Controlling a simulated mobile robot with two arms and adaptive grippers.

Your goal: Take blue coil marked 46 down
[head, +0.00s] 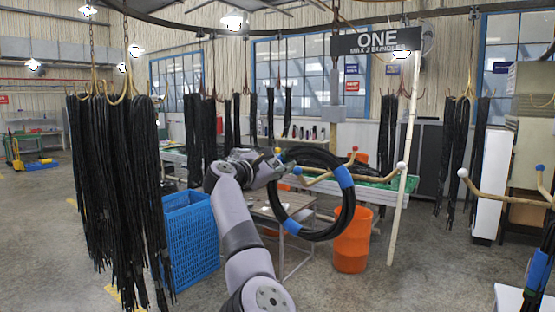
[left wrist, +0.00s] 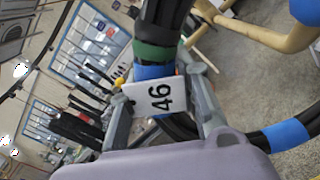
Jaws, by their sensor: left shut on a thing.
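The black coil with blue bands (head: 345,177) is a large ring in the middle of the head view. Yellow pegs (head: 381,176) of a white post pass close to its upper part; I cannot tell if the coil still rests on one. My left gripper (head: 273,166) is shut on the coil's upper left side. In the left wrist view a white tag marked 46 (left wrist: 153,97) lies between the fingers, against a blue band with a green band beside it. My right gripper is not in view.
The white post (head: 404,160) stands right of the coil under a sign (head: 376,41) reading ONE. An orange bin (head: 352,240) and a metal table stand behind the coil. A blue crate (head: 190,240) is left of my arm. Black hose bundles (head: 115,190) hang at left.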

